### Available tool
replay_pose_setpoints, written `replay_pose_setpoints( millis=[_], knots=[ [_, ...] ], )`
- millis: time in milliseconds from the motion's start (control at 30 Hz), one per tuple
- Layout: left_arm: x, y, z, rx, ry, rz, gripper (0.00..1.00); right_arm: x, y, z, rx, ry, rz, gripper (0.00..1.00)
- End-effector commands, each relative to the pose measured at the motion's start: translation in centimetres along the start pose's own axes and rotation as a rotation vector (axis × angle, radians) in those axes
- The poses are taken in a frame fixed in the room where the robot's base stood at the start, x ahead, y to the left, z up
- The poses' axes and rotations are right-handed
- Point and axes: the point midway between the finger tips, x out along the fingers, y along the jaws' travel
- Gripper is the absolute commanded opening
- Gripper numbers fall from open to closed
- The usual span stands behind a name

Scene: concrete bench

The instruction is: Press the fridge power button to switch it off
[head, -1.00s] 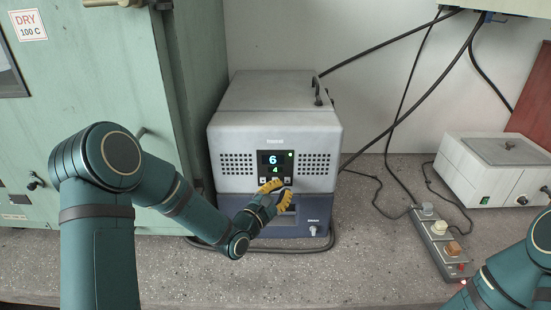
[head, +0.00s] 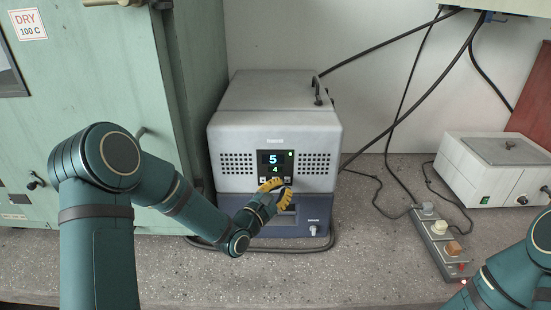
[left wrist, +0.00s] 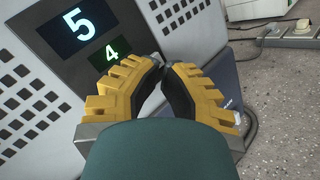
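The fridge (head: 232,127) is a light grey box with a dark front panel. The display also shows in the left wrist view (left wrist: 75,28). My left gripper (head: 285,190) has yellow ribbed fingers, brought together at the tips with nothing between them. It is at the lower part of the panel, over the button area. The fingers hide part of the panel, and I cannot tell which button is the power one or whether they touch it. My right gripper is out of view.
A dark blue unit (head: 318,212) stands under the fridge. A green cabinet (head: 95,60) is at left. A power strip (head: 440,240) with plugs and a white box (head: 480,180) are at right. Cables hang behind. The front bench is clear.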

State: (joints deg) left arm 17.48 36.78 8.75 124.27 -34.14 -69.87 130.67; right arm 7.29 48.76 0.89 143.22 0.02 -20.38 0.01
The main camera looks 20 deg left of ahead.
Motion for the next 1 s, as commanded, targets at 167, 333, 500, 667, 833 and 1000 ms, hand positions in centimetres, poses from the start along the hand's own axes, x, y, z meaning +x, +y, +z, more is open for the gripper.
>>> replay_pose_setpoints(
  millis=[167, 333, 500, 667, 833, 1000],
  knots=[
    [0.36, 0.21, -0.31, 0.0, 0.001, 0.0, 0.0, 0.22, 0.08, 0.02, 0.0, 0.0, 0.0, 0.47],
    [0.37, 0.23, -0.27, 0.0, 0.001, 0.0, 0.0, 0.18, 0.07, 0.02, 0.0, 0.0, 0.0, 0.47],
    [0.4, 0.24, -0.28, 0.0, 0.001, 0.0, 0.0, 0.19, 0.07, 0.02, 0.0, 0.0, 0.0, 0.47],
    [0.47, 0.28, -0.32, 0.0, 0.001, 0.001, 0.0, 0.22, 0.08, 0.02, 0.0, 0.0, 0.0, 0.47],
    [0.33, 0.2, -0.28, 0.0, 0.001, 0.0, 0.0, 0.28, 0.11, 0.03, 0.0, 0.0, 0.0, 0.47],
    [-0.17, -0.12, -0.02, -0.001, 0.001, 0.0, 0.0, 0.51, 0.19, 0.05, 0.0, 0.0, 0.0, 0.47]
  ],
)
